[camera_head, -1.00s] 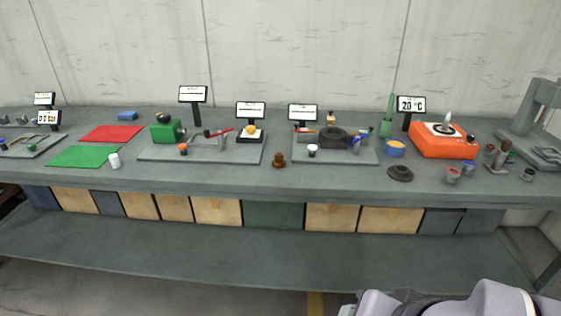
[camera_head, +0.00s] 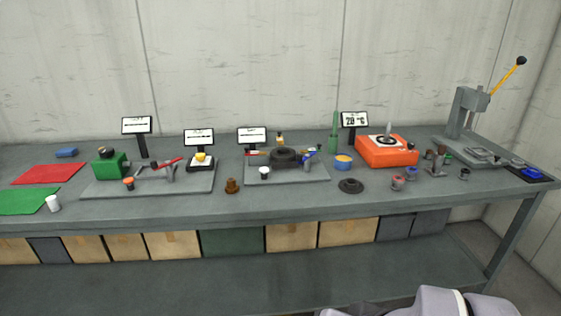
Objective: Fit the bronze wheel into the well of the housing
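A small bronze-brown stepped round piece (camera_head: 232,186), which looks like the bronze wheel, stands on the bench near its front edge, left of centre. A dark round body (camera_head: 286,158) sits on a grey plate (camera_head: 255,177) to its right and may be the housing; its well is too small to make out. A flat dark round piece (camera_head: 351,186) lies on the bench right of that plate. My gripper is out of view; only pale links of my arm show at the bottom right.
The long grey bench (camera_head: 300,205) also holds a green block device (camera_head: 109,164), an orange hotplate-like unit (camera_head: 387,151), a press with a yellow lever (camera_head: 467,110), small displays and cups. Boxes stand on the shelf below. Bare bench runs along the front edge.

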